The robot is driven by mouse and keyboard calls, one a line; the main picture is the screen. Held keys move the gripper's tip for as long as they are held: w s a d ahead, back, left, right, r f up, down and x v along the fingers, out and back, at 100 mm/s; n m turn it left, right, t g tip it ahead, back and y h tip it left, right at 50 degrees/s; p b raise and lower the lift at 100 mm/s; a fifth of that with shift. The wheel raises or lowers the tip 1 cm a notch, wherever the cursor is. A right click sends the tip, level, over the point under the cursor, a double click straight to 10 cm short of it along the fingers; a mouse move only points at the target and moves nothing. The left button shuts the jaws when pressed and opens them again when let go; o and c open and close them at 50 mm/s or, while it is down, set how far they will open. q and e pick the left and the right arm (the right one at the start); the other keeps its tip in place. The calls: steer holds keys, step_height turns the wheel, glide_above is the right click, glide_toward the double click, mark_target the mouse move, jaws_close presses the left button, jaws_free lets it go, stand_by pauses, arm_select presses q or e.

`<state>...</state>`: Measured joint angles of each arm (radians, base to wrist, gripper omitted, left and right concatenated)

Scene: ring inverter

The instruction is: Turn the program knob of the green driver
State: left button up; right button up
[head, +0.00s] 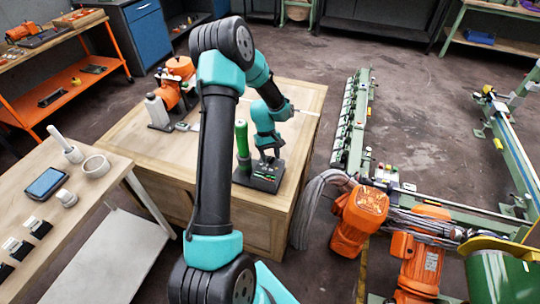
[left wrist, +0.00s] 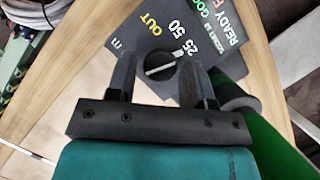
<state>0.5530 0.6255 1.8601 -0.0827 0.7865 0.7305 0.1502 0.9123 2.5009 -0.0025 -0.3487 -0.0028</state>
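The green driver is a dark box (head: 258,181) on the wooden cabinet, with a green upright cylinder (head: 242,143) beside my gripper. In the left wrist view its dark panel (left wrist: 190,22) carries printed words and numbers such as OUT, 25 and 50. The round grey program knob (left wrist: 160,66) has a pale line across its top. My left gripper (head: 268,154) points down over the box. In the left wrist view its fingers (left wrist: 157,78) are apart, one on each side of the knob, with gaps showing. Finger contact and exact height cannot be told. My right gripper is not in view.
The wooden cabinet top (head: 305,95) has free room behind the box. An orange machine (head: 176,82) stands at its far left. A green cylinder (left wrist: 275,135) with a dark collar rises close to the right finger. Grey cables (head: 318,205) hang at the cabinet's right edge.

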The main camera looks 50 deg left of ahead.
arm_select(q)
steer(key=c, duration=0.6)
steer(key=shift+c, duration=0.2)
steer(key=shift+m, duration=0.4)
steer(key=m+g, duration=0.1)
steer(key=m, duration=0.2)
steer(key=shift+w+d+y, duration=0.1)
steer(key=shift+w+y, duration=0.05)
steer(key=shift+y, duration=0.15)
steer(key=m+g+y, duration=0.1)
steer(key=m, duration=0.3)
steer(key=o, duration=0.9)
steer(key=shift+w+r, duration=0.1)
